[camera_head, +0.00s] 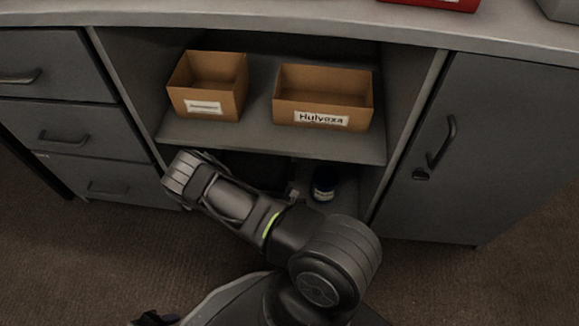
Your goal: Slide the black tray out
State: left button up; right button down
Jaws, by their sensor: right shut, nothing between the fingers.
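A dark, flat-sided shape that looks like the black tray (257,168) is in the shadowed lower compartment of the cabinet, under the middle shelf. My right arm covers much of it. My right arm reaches up from the bottom and bends left across the front of this compartment. My right gripper (184,178) is at its left end, by the compartment's left side. It is shut and empty. Its fingertips are hard to make out, and I cannot tell whether they touch the tray. My left gripper is not clearly in view.
The shelf (260,135) above holds a small open box (207,107) and a box labelled Hulvoxa (322,119). Drawers (60,125) flank the left, a closed door (490,150) the right. Carpet (470,285) is clear at right.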

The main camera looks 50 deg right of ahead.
aim_at(290, 169)
dwell(0.3)
jog(key=w+d+b, duration=0.1)
jog(key=w+d, duration=0.1)
jog(key=d, duration=0.1)
jog(key=w+d+b, duration=0.1)
jog(key=w+d, duration=0.2)
jog(key=w+d+b, duration=0.1)
jog(key=w+d, duration=0.1)
jog(key=d, duration=0.1)
jog(key=shift+w+d, duration=0.1)
jog(key=shift+w, duration=0.3)
jog(key=shift+f+b, duration=0.5)
jog(key=shift+f, duration=0.25)
jog(key=shift+s, duration=0.1)
